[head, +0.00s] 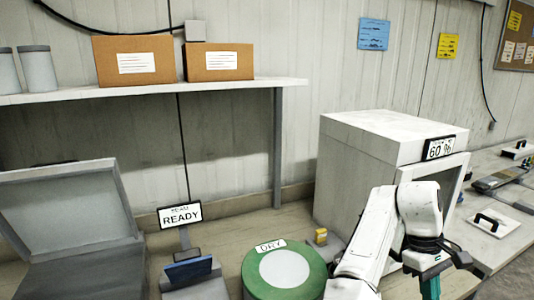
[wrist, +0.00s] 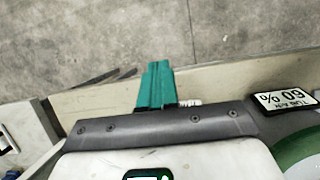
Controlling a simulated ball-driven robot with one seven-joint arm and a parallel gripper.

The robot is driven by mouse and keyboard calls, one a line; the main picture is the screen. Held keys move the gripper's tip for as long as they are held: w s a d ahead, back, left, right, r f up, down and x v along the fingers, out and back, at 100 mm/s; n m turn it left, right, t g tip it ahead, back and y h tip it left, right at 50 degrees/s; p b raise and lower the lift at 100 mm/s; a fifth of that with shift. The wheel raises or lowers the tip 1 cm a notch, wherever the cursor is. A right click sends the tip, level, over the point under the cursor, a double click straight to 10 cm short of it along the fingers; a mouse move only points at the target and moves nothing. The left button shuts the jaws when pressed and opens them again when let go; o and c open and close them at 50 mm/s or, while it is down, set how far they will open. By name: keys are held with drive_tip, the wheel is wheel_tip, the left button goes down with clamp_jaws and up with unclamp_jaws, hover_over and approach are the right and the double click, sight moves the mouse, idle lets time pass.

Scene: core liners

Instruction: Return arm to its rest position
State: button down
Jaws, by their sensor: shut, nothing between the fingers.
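My white arm (head: 375,235) is folded at the lower right in the head view, in front of the white cabinet (head: 365,165). My gripper (head: 430,286) hangs down at its end, with teal fingers close together. In the wrist view my gripper (wrist: 155,88) shows its teal fingers shut with nothing between them, over the bench edge and grey floor. The fingertips are partly cut off at the bottom of the head view.
A green round container (head: 253,275) labelled DRY, a READY sign (head: 180,216) and an open grey case (head: 65,212) stand on the bench left of my arm. A shelf (head: 150,92) holds boxes. A handled plate (head: 495,222) lies at right. Floor (head: 515,275) shows at lower right.

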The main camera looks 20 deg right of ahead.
drive_tip(key=s+d+f+m+t+h, duration=0.1)
drive_tip(key=s+f+m+t+h, duration=0.15)
drive_tip(key=s+f+h, duration=0.45)
drive_tip(key=s+a+f+t+y, duration=0.1)
drive_tip(key=s+a+f+y, duration=0.1)
drive_tip(key=s+a+f, duration=0.2)
drive_tip(key=s+a+f+n+t+y, duration=0.1)
drive_tip(key=s+a+f, duration=0.3)
drive_tip(key=a, duration=0.6)
drive_tip(key=s+a+f+n+t+y, duration=0.1)
drive_tip(key=s+a+f+y, duration=0.3)
drive_tip(key=a, duration=0.3)
drive_tip(key=shift+s+a+f, duration=0.3)
drive_tip(key=shift+s+f, duration=0.15)
drive_tip(key=shift+f, duration=0.15)
